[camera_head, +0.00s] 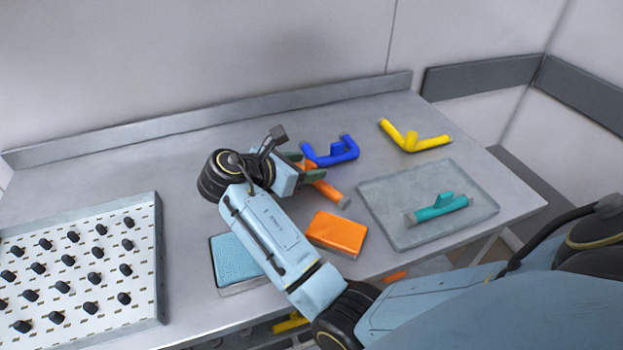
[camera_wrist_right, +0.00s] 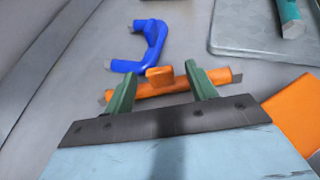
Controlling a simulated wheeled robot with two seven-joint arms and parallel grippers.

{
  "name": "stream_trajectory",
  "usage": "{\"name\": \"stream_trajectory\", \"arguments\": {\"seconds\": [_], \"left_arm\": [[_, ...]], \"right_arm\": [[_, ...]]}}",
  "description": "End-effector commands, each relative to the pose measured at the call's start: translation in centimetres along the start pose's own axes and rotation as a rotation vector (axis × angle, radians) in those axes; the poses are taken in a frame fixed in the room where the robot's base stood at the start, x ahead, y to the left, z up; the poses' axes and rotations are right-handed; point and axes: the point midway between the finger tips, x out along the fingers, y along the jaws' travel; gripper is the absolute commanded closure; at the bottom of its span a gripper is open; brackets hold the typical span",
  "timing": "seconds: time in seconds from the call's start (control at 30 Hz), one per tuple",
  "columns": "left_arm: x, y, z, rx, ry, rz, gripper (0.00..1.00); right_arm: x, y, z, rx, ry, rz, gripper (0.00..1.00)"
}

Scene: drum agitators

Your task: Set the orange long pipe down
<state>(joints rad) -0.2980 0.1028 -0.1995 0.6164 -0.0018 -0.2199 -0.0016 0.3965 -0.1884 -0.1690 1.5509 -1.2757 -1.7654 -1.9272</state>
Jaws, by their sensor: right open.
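The orange long pipe (camera_head: 328,190) lies on the metal table, with a short stub on its side. In the right wrist view the pipe (camera_wrist_right: 152,90) runs across in front of my right gripper (camera_wrist_right: 164,88). The two green fingers stand apart on either side of the stub (camera_wrist_right: 159,74), with gaps between them and it. In the head view my right gripper (camera_head: 308,170) is open over the pipe and hides part of it. I cannot tell whether the fingers touch the pipe. My left gripper is not in view.
A blue pipe (camera_head: 332,158) lies just behind, a yellow one (camera_head: 412,138) farther right. A grey tray (camera_head: 385,222) holds a teal pipe (camera_head: 440,208). An orange block (camera_head: 337,234) and a light-blue pad (camera_head: 232,262) lie in front. A white pegged board (camera_head: 60,318) fills the left.

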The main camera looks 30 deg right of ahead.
Motion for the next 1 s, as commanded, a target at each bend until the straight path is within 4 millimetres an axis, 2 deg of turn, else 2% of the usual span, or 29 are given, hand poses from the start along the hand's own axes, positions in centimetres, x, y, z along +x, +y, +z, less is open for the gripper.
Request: {"name": "stream_trajectory", "arguments": {"seconds": [0.07, 0.4, 0.5, 0.77, 1.0], "left_arm": [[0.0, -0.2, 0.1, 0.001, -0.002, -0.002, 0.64], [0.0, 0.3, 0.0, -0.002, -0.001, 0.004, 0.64], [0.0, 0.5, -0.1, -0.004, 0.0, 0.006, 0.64], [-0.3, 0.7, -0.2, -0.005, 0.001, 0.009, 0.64], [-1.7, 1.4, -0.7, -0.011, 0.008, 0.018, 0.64]], "right_arm": [[0.0, 0.0, 0.0, 0.001, 0.0, 0.0, 0.45], [0.0, 0.0, 0.0, 0.001, 0.0, 0.0, 0.89], [-0.1, 0.0, 0.0, 0.001, -0.001, 0.001, 1.0], [-0.4, 0.1, 0.7, 0.004, -0.001, 0.002, 1.0], [-2.4, 0.1, 4.8, 0.007, -0.001, 0.003, 1.0]]}}
